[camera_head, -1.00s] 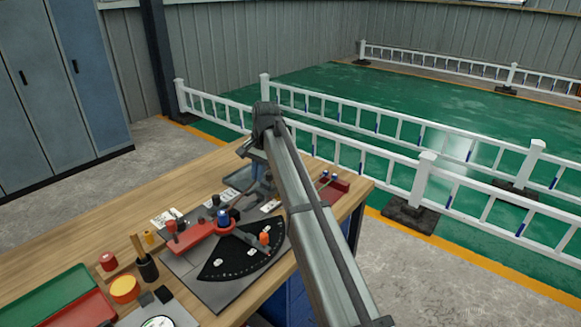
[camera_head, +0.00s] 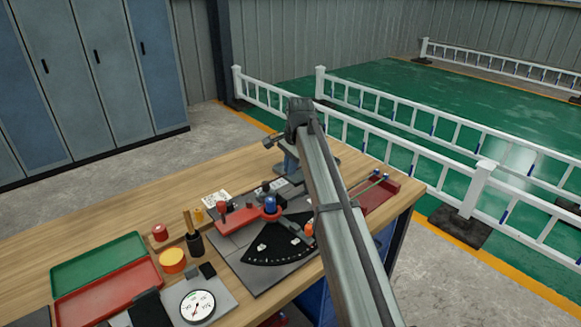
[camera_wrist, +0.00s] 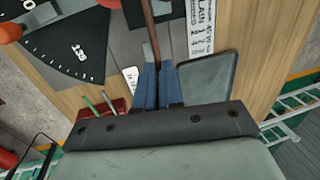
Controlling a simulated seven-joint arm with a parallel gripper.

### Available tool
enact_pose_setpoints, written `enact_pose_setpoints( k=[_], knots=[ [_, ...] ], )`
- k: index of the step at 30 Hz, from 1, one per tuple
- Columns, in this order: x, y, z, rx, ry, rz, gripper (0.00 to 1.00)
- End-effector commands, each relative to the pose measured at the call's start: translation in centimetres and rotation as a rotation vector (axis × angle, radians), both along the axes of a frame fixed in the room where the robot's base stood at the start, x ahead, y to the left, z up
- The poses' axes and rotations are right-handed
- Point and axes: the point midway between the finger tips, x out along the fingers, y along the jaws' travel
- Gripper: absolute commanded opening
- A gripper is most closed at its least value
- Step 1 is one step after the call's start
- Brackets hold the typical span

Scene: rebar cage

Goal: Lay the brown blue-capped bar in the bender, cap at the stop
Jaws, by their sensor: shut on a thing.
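In the wrist view, a thin brown bar (camera_wrist: 150,30) runs up the picture from between the blue fingers of my gripper (camera_wrist: 157,72), which are shut on it. No blue cap can be made out on it. In the head view the gripper is partly hidden by my arm, just behind the bender, and the bar cannot be made out. The bender (camera_head: 235,217) has a red arm, a blue-topped post and a black graduated quadrant (camera_head: 270,246). Part of the quadrant shows at upper left in the wrist view (camera_wrist: 75,45). The stop cannot be picked out clearly.
A red tray (camera_head: 385,198) with slim bars stands at the bench's right end. Green and red trays (camera_head: 98,262), a dial gauge (camera_head: 197,306) and small pots stand left of the bender. Bare wood lies behind. White railings (camera_head: 390,150) stand beyond the bench.

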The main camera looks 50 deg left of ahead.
Motion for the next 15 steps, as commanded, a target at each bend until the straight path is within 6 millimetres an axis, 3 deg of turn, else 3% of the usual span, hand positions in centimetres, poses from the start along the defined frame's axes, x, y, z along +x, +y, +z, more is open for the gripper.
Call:
enact_pose_setpoints(
  k=[15],
  knots=[
    [0.0,0.0,-1.0,0.0,0.001,0.002,0.0]
  ],
)
